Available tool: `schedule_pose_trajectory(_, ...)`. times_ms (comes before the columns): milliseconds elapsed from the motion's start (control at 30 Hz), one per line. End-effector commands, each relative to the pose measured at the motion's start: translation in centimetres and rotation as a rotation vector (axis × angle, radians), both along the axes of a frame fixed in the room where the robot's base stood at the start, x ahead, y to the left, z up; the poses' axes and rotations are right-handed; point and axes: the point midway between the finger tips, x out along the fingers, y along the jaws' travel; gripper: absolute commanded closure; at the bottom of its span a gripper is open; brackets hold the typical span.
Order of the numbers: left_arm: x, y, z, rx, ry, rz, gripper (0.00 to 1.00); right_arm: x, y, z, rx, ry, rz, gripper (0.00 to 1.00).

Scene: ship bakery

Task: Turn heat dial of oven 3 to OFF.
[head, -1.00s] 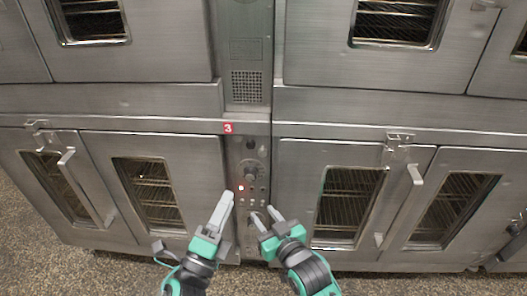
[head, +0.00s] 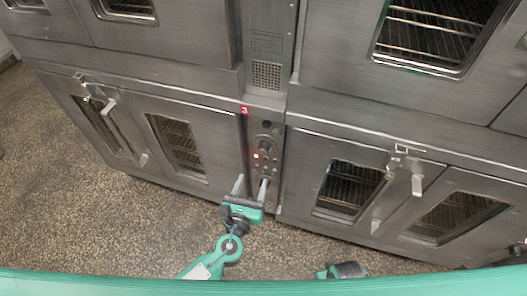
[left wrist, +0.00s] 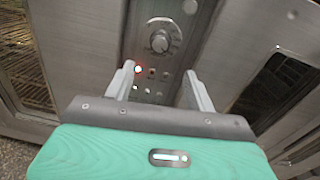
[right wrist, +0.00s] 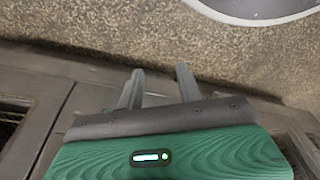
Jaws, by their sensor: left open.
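Oven 3 carries a red "3" label (head: 244,109) at the top of its narrow control panel (head: 276,133). A large round dial (head: 264,146) sits on the panel; in the left wrist view the dial (left wrist: 160,40) shows a raised grip and a marked ring, too small to read. A smaller dark knob (head: 266,124) is above it. A red light (left wrist: 138,69) glows below the dial. My left gripper (head: 251,181) is open and empty, below the dial and apart from it. My right gripper (right wrist: 160,70) is open and empty, pointing toward floor and oven fronts.
Oven doors with windows flank the panel, left (head: 180,143) and right (head: 348,187). Door handles (head: 417,180) stick out at right. Upper ovens (head: 340,50) stand above. Speckled floor (head: 90,200) is open at the left.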

Motion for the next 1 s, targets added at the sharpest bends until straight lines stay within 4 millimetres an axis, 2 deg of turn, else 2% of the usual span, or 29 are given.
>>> schedule_pose_trajectory(33,1.2,-0.3,0.2,-0.001,-0.003,0.001,0.45,-0.1,0.0,-0.2,-0.001,0.001,0.001,0.64)
schedule_pose_trajectory(300,6.7,-1.9,0.2,-0.002,-0.001,0.0,0.45,-0.3,-0.2,-1.4,-0.004,0.001,0.002,0.64)
schedule_pose_trajectory(500,9.5,-2.7,0.1,-0.002,0.0,-0.001,0.45,-0.3,-0.2,-1.6,-0.003,-0.002,0.002,0.64)
schedule_pose_trajectory(700,10.5,-3.0,0.1,-0.003,0.001,-0.001,0.45,-0.2,-0.2,-1.6,-0.003,-0.003,0.002,0.64)
schedule_pose_trajectory(967,10.6,-3.0,0.1,-0.003,0.001,-0.001,0.45,-0.2,-0.2,-1.5,-0.003,-0.003,0.002,0.64)
schedule_pose_trajectory(1000,10.6,-3.0,0.1,-0.003,0.001,-0.001,0.53,-0.2,-0.2,-1.5,-0.003,-0.003,0.002,0.64)
